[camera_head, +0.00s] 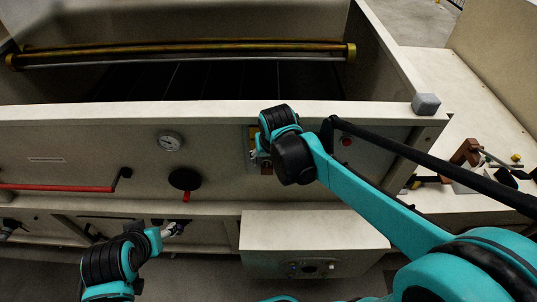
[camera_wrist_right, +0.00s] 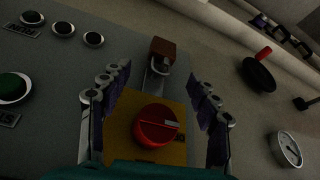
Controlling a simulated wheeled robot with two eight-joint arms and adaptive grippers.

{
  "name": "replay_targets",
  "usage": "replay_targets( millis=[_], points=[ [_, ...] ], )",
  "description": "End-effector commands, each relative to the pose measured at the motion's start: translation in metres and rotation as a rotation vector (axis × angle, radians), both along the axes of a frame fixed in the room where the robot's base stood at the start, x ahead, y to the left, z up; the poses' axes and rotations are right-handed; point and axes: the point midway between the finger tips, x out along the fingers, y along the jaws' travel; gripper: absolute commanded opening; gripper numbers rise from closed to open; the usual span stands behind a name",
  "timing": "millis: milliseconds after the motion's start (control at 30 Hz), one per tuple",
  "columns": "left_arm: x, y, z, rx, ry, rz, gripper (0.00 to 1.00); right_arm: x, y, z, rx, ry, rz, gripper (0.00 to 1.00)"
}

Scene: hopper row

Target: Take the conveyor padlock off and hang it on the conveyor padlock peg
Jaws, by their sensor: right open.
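The conveyor padlock (camera_wrist_right: 162,48) has a red-brown body and hangs on a metal hasp (camera_wrist_right: 154,80) beside a red round switch (camera_wrist_right: 157,126) on a yellow plate. A small brown patch that looks like the padlock shows below my right gripper in the head view (camera_head: 266,168). My right gripper (camera_wrist_right: 160,108) is open, its fingers on either side of the switch and hasp, with the padlock just beyond the fingertips; nothing is held. In the head view the right wrist hides most of the switch. My left gripper (camera_head: 174,229) is low at the left, its fingers unclear. I cannot make out the padlock peg.
A gauge (camera_head: 169,141), a black knob with a red lever (camera_head: 186,179) and a red bar (camera_head: 60,187) are on the panel front. A box (camera_head: 315,235) juts out below. Green and black buttons (camera_wrist_right: 12,87) sit beside the switch. Tools (camera_head: 468,153) lie on the right-hand bench.

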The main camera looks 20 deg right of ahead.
Motion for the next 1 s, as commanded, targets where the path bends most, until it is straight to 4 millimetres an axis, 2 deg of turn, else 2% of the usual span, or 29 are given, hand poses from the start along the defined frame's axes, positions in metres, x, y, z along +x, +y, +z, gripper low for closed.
replay_targets(
  millis=[33,100,300,667,700,900,1000],
  points=[
    [0.000,0.000,-0.008,0.000,0.000,0.000,0.58,0.004,0.000,-0.012,0.000,0.000,0.000,0.61],
    [0.000,0.000,-0.012,0.000,0.000,0.000,0.58,0.008,-0.001,-0.022,0.000,0.000,0.000,0.61],
    [0.000,0.000,-0.021,0.000,0.000,0.000,0.58,0.017,-0.001,-0.042,0.000,-0.001,0.001,0.61],
    [0.000,0.000,-0.022,0.000,0.000,0.000,0.58,0.019,-0.002,-0.046,0.000,-0.001,0.001,0.61],
    [0.000,0.000,-0.022,0.000,0.000,0.000,0.58,0.019,-0.002,-0.046,0.000,-0.001,0.001,0.56],
    [0.000,0.000,-0.022,0.000,0.000,0.000,0.58,0.019,-0.002,-0.046,0.000,-0.001,0.001,0.07],
    [0.000,0.000,-0.022,0.000,0.000,0.000,0.58,0.019,-0.002,-0.046,0.000,-0.001,0.001,0.07]
  ],
)
